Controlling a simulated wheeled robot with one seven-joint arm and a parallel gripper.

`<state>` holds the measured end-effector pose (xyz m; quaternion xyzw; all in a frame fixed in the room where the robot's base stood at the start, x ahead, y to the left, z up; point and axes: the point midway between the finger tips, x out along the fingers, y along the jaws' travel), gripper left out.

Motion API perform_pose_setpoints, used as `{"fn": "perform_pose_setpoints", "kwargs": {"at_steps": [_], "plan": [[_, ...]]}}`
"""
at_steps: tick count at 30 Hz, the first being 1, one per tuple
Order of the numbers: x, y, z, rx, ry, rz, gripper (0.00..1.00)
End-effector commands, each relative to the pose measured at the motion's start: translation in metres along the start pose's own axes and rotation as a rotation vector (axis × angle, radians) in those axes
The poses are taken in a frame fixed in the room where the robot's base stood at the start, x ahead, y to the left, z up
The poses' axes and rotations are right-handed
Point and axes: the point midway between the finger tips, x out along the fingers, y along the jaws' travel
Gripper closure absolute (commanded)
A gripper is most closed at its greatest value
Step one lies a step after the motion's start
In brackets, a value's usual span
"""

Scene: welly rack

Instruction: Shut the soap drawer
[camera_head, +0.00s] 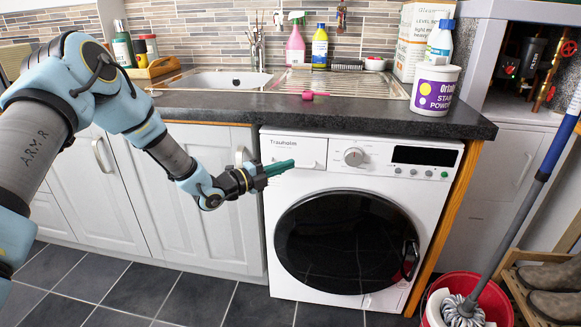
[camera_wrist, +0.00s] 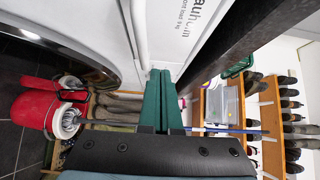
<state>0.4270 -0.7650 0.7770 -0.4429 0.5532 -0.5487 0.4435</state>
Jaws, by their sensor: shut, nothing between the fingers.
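The soap drawer (camera_head: 307,150) is at the upper left of the white washing machine (camera_head: 440,158), its front printed with the Trauholm name. How far it stands out is hard to tell from the head view. In the wrist view the printed white front (camera_wrist: 185,25) fills the top, close ahead of the fingers. My gripper (camera_head: 291,164) has green fingers pressed together with nothing between them. It reaches in from the left, overlapping the lower part of the drawer front in the head view; I cannot tell whether it touches. The shut fingertips also show in the wrist view (camera_wrist: 160,73).
The dark worktop (camera_head: 240,107) overhangs just above the drawer. A white tub (camera_head: 435,90) stands on its right end, and a pink scoop (camera_head: 313,95) lies by the sink. A red bucket (camera_head: 490,300) with a mop stands at the lower right. The tiled floor in front is clear.

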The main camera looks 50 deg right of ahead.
Motion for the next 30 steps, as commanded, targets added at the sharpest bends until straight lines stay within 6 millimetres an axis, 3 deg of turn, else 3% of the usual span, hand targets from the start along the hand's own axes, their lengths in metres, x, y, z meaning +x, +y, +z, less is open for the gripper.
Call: {"fn": "perform_pose_setpoints", "kwargs": {"at_steps": [13, 18, 26, 30], "plan": [[-0.066, 0.001, 0.000, 0.002, 0.000, 0.000, 1.00], [-0.078, 0.000, -0.001, 0.001, 0.000, 0.000, 1.00], [-0.080, -0.001, 0.001, -0.002, -0.003, 0.004, 1.00], [-0.100, -0.010, 0.026, -0.070, -0.092, 0.094, 1.00]]}}
